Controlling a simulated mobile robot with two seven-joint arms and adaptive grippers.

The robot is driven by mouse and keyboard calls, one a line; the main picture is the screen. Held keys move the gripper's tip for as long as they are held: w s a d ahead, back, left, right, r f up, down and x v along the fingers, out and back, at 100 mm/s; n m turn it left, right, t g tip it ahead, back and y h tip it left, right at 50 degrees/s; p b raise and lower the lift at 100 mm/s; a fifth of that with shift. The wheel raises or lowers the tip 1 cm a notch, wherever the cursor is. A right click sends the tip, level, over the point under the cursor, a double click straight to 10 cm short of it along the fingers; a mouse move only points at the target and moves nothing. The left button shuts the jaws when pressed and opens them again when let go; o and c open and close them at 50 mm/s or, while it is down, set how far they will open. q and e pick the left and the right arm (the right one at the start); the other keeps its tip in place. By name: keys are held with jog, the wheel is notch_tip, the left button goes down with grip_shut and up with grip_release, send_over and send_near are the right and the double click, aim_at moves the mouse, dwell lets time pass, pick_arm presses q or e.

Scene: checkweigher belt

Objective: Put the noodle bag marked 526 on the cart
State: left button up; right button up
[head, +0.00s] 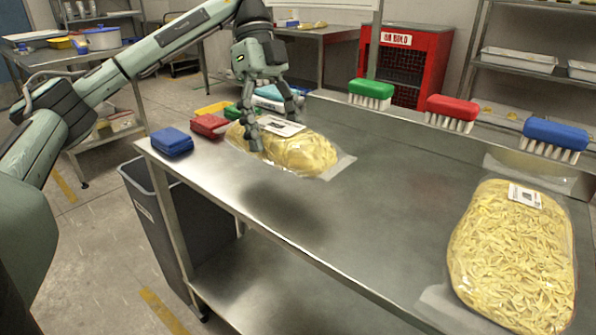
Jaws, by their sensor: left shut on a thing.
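My left gripper (270,129) reaches down from above and is shut on a clear bag of yellow noodles (302,153) at the far left part of the steel table. That bag has a white label on top, partly behind the fingers and too small to read. A dark shadow lies on the table in front of it; I cannot tell for sure whether the bag is clear of the surface. A second noodle bag (512,258) lies at the right, with a white label whose number is unreadable. I cannot pick out the cart for certain. My right gripper is out of view.
The steel table (370,225) is bare between the bags. A blue block (171,141) and a red block (209,125) sit at its left end. Green, red and blue brushes (452,112) line the back ledge. A grey bin (150,205) and a red cabinet (417,42) stand nearby.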

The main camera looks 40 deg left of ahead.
pick_arm(q)
jog(key=shift+w+d+f, duration=0.5)
jog(key=shift+w+d, duration=0.15)
jog(key=shift+w+d+f, duration=0.45)
jog(key=shift+w+d, duration=0.15)
notch_tip(320, 180, down, 4)
jog(key=shift+r, duration=0.1)
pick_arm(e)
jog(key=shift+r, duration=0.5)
pick_arm(q)
jog(key=o, duration=1.5)
jog(key=shift+f, duration=0.2)
jog(key=shift+c, duration=0.2)
jog(key=o, duration=0.3)
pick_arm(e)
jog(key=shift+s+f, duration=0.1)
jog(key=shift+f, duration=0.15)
pick_arm(q)
jog(key=shift+o, duration=0.2)
jog(key=shift+r, duration=0.15)
